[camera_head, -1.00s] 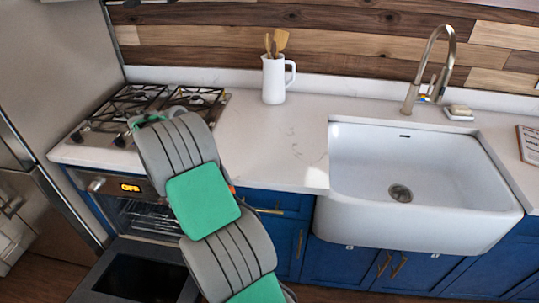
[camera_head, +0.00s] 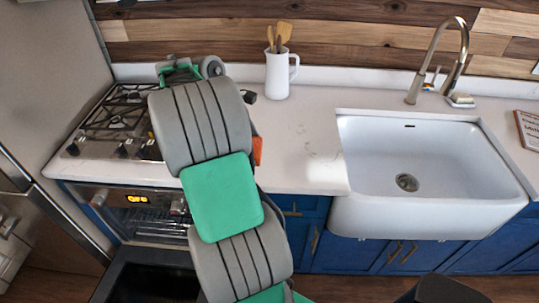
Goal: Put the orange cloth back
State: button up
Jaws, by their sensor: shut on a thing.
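My grey and green arm rises from the bottom middle and reaches over the counter beside the stove. My gripper cannot be made out; it seems to be hidden behind the arm's links.
A stove (camera_head: 107,120) is left of the arm, with the oven door (camera_head: 150,280) open below. A white jug (camera_head: 278,76) with wooden utensils stands at the counter's back. A white sink (camera_head: 365,165) with a tall tap (camera_head: 457,45) is right. Counter between arm and sink is clear.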

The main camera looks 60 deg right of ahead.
jog(key=s+d+f, duration=0.3)
jog(key=d+f, duration=0.1)
jog(key=d, duration=0.4)
send_over(288, 162)
jog(key=w, duration=0.1)
jog(key=f, duration=0.6)
jog(key=shift+a+p, duration=0.3)
jog(key=shift+a, duration=0.1)
notch_tip(288, 162, down, 3)
jog(key=shift+r+p, duration=0.2)
jog(key=shift+p, duration=0.25)
jog(key=shift+f, duration=0.3)
jog(key=o, duration=0.9)
jog(key=shift+w, duration=0.1)
jog(key=shift+c, duration=0.2)
jog(key=shift+o, duration=0.3)
